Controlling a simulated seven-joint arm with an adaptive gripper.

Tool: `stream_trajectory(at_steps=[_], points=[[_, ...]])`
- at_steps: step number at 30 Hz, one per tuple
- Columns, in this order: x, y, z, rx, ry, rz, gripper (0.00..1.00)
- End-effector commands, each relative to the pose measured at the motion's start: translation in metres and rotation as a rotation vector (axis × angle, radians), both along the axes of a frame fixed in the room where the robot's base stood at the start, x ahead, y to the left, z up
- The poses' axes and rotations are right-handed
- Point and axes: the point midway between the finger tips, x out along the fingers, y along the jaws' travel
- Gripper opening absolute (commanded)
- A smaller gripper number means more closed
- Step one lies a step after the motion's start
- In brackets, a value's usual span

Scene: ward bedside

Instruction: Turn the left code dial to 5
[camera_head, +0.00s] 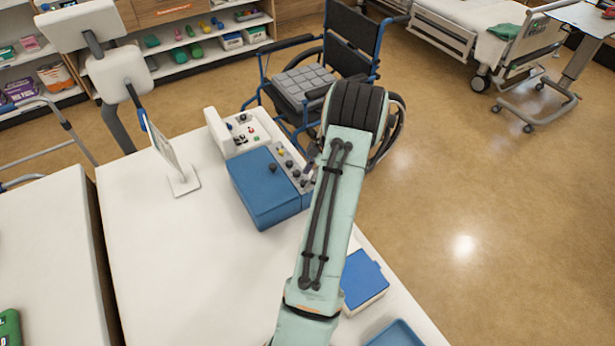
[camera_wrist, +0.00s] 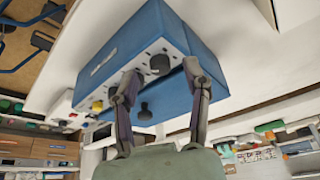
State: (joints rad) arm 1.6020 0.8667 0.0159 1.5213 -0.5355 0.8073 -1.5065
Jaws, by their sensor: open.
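A blue box (camera_head: 262,190) with a grey panel (camera_head: 293,165) along one edge stands on the white table, left of my forearm. In the wrist view the blue box (camera_wrist: 112,50) appears tilted, its pale panel (camera_wrist: 182,40) facing my gripper. A small black knob (camera_wrist: 160,63) shows between the fingertips, and a larger black dial (camera_wrist: 145,112) and a yellow knob (camera_wrist: 97,106) show lower down. I cannot tell which is the left code dial or read any setting. My gripper (camera_wrist: 160,70) is open, its fingers on either side of the small knob; contact is unclear. My arm hides it in the head view.
A white control unit (camera_head: 240,132) stands behind the blue box, and a tablet stand (camera_head: 172,165) to its left. A blue-topped box (camera_head: 362,280) and a blue tray (camera_head: 397,335) lie right of my forearm. A wheelchair (camera_head: 335,65) stands beyond the table. The table's left middle is clear.

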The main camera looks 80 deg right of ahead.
Motion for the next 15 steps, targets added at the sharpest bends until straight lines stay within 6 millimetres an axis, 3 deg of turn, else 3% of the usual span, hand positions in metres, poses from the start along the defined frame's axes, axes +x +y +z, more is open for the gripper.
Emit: stream_trajectory(at_steps=[9,11,14,15], points=[[0.0026,0.0010,-0.0057,0.000,0.001,0.001,0.47],[0.0026,0.0010,-0.0056,0.000,0.001,0.002,0.32],[0.0025,0.0010,-0.0054,0.000,0.001,0.002,0.00],[0.0025,0.0010,-0.0054,0.000,0.001,0.001,0.00]])
